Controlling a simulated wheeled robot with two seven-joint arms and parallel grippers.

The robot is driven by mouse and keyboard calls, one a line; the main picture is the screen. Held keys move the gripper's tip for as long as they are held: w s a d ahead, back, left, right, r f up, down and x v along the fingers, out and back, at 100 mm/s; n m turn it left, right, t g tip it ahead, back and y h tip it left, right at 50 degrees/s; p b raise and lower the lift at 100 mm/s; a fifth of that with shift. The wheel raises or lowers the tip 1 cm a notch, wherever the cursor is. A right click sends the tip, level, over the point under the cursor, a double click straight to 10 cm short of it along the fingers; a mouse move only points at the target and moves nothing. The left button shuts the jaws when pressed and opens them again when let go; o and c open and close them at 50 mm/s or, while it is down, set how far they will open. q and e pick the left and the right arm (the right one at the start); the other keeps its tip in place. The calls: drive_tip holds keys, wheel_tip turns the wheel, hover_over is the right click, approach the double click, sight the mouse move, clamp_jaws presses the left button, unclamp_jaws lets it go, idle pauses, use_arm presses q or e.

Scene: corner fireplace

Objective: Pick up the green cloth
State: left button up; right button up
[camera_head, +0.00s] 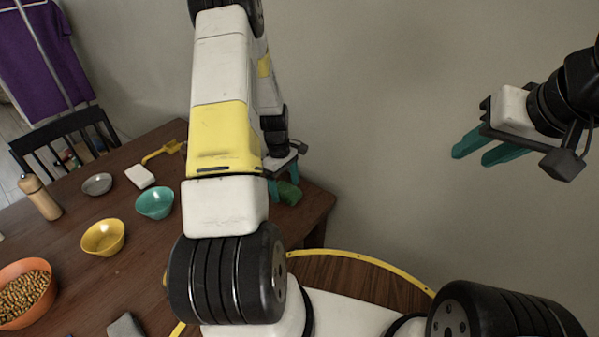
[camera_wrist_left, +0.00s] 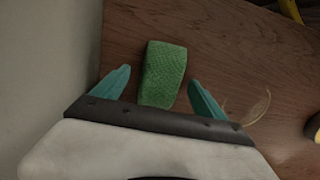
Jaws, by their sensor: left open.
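The green cloth (camera_wrist_left: 164,72) lies on the brown wooden table, near its edge, as a folded, textured block. It also shows in the head view (camera_head: 290,194), at the table's right corner and partly hidden by my left gripper. My left gripper (camera_head: 283,183) is open above the cloth. In the left wrist view its teal fingers (camera_wrist_left: 160,79) stand on either side of the cloth, with gaps on both sides. My right gripper (camera_head: 472,156) is open and empty, in the air at the right, away from the table.
On the table (camera_head: 150,235) stand a teal bowl (camera_head: 155,203), a yellow bowl (camera_head: 103,238), an orange bowl of brown pieces (camera_head: 24,293), a wooden mill (camera_head: 40,197), a white block (camera_head: 140,176) and a yellow brush-like tool (camera_head: 163,151). A plain wall stands behind the table's right end.

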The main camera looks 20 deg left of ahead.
sight(285, 189)
use_arm(q)
drive_tip(key=shift+c, duration=0.2)
drive_tip(key=c, duration=1.4)
drive_tip(key=shift+r, duration=0.5)
drive_tip(key=r, duration=0.2)
drive_tip(key=shift+s+r, duration=0.3)
drive_tip(key=shift+r, duration=0.1)
drive_tip(key=s, duration=0.5)
drive_tip(key=s+a+r, duration=0.1)
drive_tip(key=s, duration=0.9)
drive_tip(key=shift+s+a+r, duration=0.15)
drive_tip(key=shift+a, duration=0.05)
